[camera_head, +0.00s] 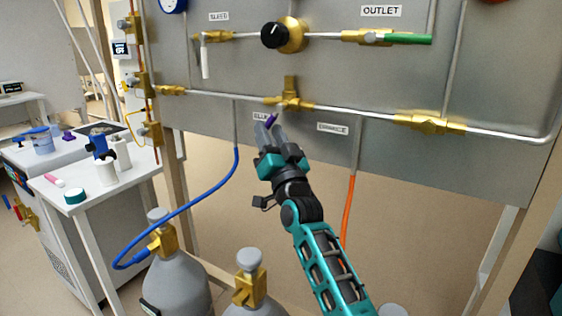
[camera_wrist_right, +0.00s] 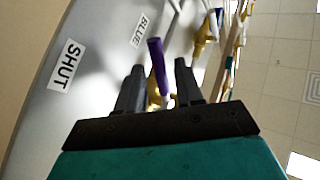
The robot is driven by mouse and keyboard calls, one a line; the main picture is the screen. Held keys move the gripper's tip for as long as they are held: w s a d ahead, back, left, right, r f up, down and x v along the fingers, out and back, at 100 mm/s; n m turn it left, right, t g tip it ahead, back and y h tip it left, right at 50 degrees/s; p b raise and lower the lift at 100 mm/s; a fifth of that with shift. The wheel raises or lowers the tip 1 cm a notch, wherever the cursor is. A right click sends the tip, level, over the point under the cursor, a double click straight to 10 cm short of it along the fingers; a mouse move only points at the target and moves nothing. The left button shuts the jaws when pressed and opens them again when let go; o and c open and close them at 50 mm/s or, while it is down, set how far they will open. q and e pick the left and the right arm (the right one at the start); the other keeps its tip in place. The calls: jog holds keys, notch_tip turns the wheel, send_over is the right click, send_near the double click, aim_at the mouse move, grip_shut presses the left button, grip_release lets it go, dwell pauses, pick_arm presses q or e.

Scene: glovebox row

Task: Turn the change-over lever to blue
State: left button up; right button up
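The change-over lever has a purple handle (camera_head: 271,120) below a brass valve body (camera_head: 289,98) on the grey panel. In the head view it slants down and left, near a partly covered label (camera_head: 261,116). In the right wrist view the purple handle (camera_wrist_right: 157,65) stands up between the two dark fingers, with a BLUE label (camera_wrist_right: 140,30) beyond it. My right gripper (camera_head: 270,132) is at the lever with its fingers apart, one on either side in the wrist view (camera_wrist_right: 160,82). I cannot tell whether they touch it. My left gripper is not in view.
An ORANGE label (camera_head: 332,128) is right of the lever. A black knob (camera_head: 274,35) and pipes are above. A blue hose (camera_head: 205,187) and an orange hose (camera_head: 348,205) hang below. Gas cylinders (camera_head: 178,282) stand underneath. A SHUT label (camera_wrist_right: 66,65) shows in the wrist view.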

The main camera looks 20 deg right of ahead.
jog(key=v, duration=1)
jog(key=shift+s, duration=0.25)
jog(key=shift+d+f, duration=0.1)
jog(key=shift+c, duration=0.5)
